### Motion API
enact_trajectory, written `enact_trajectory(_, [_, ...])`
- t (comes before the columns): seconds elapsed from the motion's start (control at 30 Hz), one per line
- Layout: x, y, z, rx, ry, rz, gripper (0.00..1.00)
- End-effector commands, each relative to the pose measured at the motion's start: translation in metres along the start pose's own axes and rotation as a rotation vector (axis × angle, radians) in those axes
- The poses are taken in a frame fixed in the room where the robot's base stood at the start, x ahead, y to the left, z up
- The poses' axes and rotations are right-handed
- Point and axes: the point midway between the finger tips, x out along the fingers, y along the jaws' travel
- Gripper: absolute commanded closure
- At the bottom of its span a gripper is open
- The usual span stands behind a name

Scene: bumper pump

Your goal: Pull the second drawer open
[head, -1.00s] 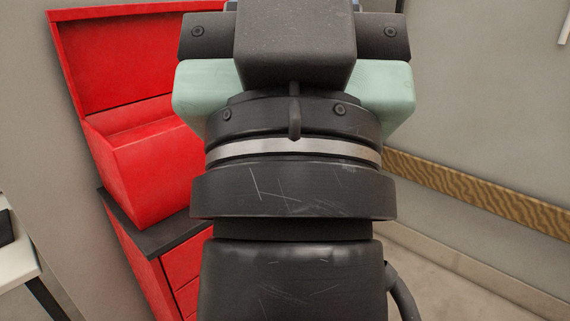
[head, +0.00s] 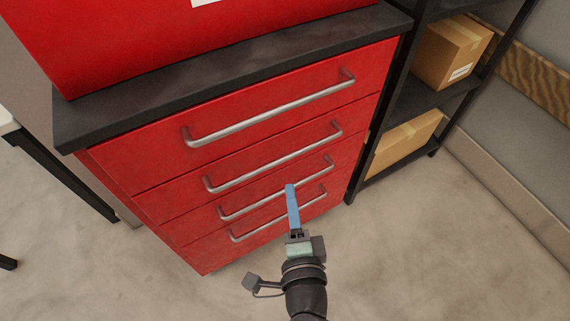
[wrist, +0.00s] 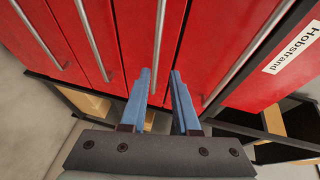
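A red cabinet has several drawers with silver bar handles. The second drawer (head: 165,203) from the top is shut, and its handle (head: 275,158) is clear in the head view. My gripper (head: 290,188) is in front of the drawer fronts and overlaps the third handle (head: 255,203) in that picture. In the wrist view, my gripper's blue fingers (wrist: 161,72) are open, with a gap between them. The second drawer's handle (wrist: 160,40) runs through that gap in the picture. I cannot tell whether it is between the fingertips or beyond them. One finger is mostly hidden in the head view.
A dark worktop (head: 240,60) with a red box unit (head: 150,35) tops the cabinet. A black shelf with cardboard boxes (head: 450,52) stands to the right. A table leg (head: 65,175) is at left. The floor (head: 420,250) in front is clear.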

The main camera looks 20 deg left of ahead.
Motion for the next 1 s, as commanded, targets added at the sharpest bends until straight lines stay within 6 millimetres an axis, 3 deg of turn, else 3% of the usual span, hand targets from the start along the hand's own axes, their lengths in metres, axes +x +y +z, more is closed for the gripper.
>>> enact_trajectory(0.17, [0.011, 0.006, 0.002, 0.021, -0.004, 0.006, 0.70])
enact_trajectory(0.7, [0.103, 0.005, 0.002, 0.016, -0.004, 0.005, 0.70])
enact_trajectory(1.0, [0.126, 0.006, 0.001, 0.015, -0.002, 0.006, 0.70])
